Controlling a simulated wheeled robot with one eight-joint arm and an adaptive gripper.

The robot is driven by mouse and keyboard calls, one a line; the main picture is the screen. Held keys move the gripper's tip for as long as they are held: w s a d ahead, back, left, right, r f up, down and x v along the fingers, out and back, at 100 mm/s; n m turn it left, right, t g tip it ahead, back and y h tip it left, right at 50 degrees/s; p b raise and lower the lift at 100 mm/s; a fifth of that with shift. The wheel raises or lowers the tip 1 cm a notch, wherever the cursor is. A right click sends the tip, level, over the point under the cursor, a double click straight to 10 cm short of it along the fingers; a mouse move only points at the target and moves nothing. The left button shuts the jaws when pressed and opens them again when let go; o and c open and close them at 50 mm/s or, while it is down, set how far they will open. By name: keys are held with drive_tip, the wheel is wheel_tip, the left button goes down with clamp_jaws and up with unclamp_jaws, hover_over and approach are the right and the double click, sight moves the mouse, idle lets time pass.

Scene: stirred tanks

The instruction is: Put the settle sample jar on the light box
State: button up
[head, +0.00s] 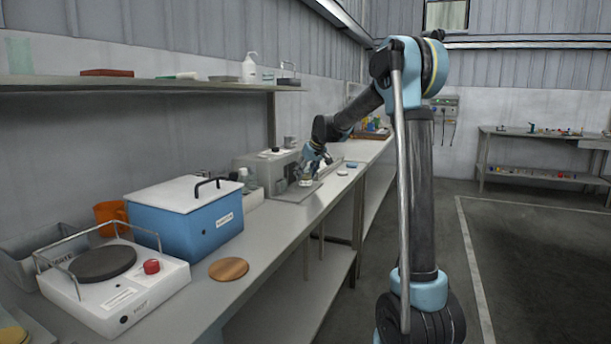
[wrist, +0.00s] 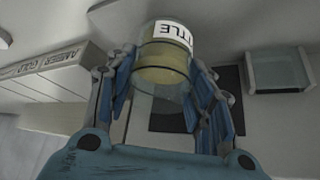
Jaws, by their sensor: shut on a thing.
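The settle sample jar (wrist: 165,66) is a clear jar with yellowish contents and a white label on which "TTLE" can be read. My gripper (wrist: 160,98) is shut on it, with one blue finger on each side of the jar. In the head view my gripper (head: 309,172) is over the far part of the long bench, just right of a grey box-shaped unit (head: 262,168); the jar is too small there to make out well. I cannot tell for certain which thing is the light box. A dark square (wrist: 168,117) lies behind the jar in the wrist view.
A strip marked "AMBER" and "GOLD" (wrist: 45,66) is at the left in the wrist view, and a shallow glassy tray (wrist: 278,74) at the right. A blue box (head: 184,222), a hotplate (head: 118,296) and a wooden disc (head: 229,269) stand on the near bench.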

drive_tip(key=o, duration=1.3)
drive_tip(key=shift+r, duration=0.1)
drive_tip(key=v, duration=1.2)
drive_tip(key=s+d+f+m+h, duration=0.1)
drive_tip(key=s+d+f+m, duration=0.15)
drive_tip(key=s+d, duration=0.85)
drive_tip(key=s+d+f+m+g+h, duration=0.1)
drive_tip(key=s+d+f, duration=0.3)
drive_tip(key=s+f, duration=0.4)
drive_tip(key=s+d+f+m+g+h, duration=0.1)
drive_tip(key=s+d+f, duration=0.3)
drive_tip(key=s, duration=1.2)
drive_tip(key=s+d+f+m+g+h, duration=0.1)
drive_tip(key=s+d+f, duration=0.3)
drive_tip(key=s+f, duration=0.8)
drive_tip(key=shift+s+d+f+m, duration=0.25)
drive_tip(key=shift+f+m, duration=0.25)
drive_tip(key=shift+m, duration=0.35)
